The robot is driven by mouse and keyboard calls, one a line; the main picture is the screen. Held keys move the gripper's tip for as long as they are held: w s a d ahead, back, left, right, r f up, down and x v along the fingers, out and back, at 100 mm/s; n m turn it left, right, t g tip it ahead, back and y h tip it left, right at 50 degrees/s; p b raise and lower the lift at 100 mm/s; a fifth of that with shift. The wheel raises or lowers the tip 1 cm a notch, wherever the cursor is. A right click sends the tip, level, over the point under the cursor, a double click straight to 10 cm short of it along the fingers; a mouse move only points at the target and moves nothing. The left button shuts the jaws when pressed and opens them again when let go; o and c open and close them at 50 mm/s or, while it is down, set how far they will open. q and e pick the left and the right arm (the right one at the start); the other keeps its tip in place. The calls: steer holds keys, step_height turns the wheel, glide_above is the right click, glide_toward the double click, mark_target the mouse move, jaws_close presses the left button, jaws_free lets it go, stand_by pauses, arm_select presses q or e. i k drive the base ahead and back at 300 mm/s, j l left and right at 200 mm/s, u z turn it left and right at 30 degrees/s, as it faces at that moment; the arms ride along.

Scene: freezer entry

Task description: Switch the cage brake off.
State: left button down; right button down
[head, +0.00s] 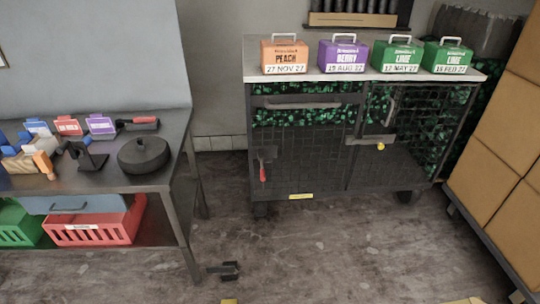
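The cage (305,150) is a dark wire-mesh cart with two front doors and a pale top, standing against the back wall. A dark plate with a red-tipped lever (262,172) is on its lower left front; the red end points down. I cannot read any brake marking there. A small yellow label (300,196) is on the bottom rail, and dark casters (261,209) show below. Neither of my grippers can be made out with certainty.
Several labelled boxes, including an orange one (285,56), stand on the cage top. A metal table (180,150) with a dark round pan (144,154) is at left. Brown cartons (490,160) stand at right. A small dark pronged object (224,270) is near the table leg. The middle floor is open.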

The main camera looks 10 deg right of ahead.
mark_target(262, 171)
steer(key=i+l, duration=0.75)
steer(key=l, duration=0.3)
steer(key=i+l, duration=0.4)
steer(key=l, duration=0.1)
